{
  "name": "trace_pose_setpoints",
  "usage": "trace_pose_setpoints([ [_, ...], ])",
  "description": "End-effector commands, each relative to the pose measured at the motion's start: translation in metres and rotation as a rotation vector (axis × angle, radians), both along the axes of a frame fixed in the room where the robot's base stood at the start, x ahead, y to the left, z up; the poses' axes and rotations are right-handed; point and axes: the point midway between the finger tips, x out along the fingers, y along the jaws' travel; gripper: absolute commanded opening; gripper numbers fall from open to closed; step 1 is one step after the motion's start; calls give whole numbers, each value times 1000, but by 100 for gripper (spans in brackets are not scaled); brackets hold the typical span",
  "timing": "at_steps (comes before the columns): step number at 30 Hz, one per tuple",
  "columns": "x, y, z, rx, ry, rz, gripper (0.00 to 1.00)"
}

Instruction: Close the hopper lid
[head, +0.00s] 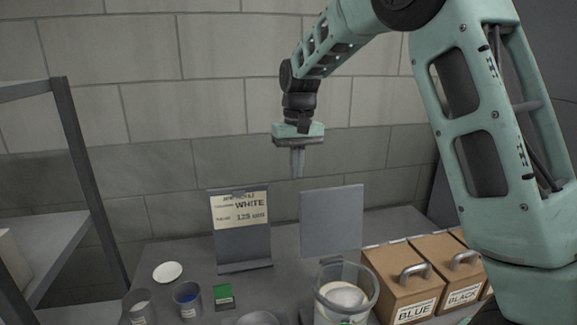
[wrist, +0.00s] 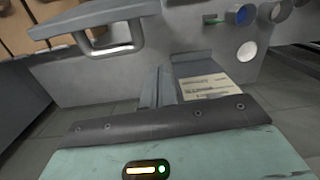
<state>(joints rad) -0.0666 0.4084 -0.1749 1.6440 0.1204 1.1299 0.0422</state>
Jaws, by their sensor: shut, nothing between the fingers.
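The hopper lid (head: 332,222) is a flat grey panel standing upright, open, beside the tan boxes. Its back face, with a metal handle (wrist: 115,48), shows in the wrist view. My gripper (head: 297,170) is shut and empty, pointing down, above and left of the lid's top edge in the head view. Its fingers also show in the wrist view (wrist: 160,82), to the right of the handle and apart from it.
A placard (head: 240,225) marked WHITE stands left of the lid. Boxes marked BLUE (head: 400,282) and BLACK (head: 455,268) stand to the right, lids down. Cups (head: 188,298), a white dish (head: 168,271) and a green item (head: 223,296) lie left. A wall is behind.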

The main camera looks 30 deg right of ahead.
Motion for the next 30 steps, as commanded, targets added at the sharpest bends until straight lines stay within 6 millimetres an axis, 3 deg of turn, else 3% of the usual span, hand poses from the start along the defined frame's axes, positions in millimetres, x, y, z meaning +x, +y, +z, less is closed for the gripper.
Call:
trace_pose_setpoints([
  [1, 9, -21, 15, -14, 3, -40, 0],
  [3, 17, -40, 22, -29, 6, -76, 0],
  [6, 21, -55, 25, -41, 11, -103, 0],
  [14, 20, -57, -4, -43, 15, -107, 0],
  [24, 17, -56, -72, -42, 15, -106, 0],
  [30, -7, -48, -61, -42, 10, -103, 0],
])
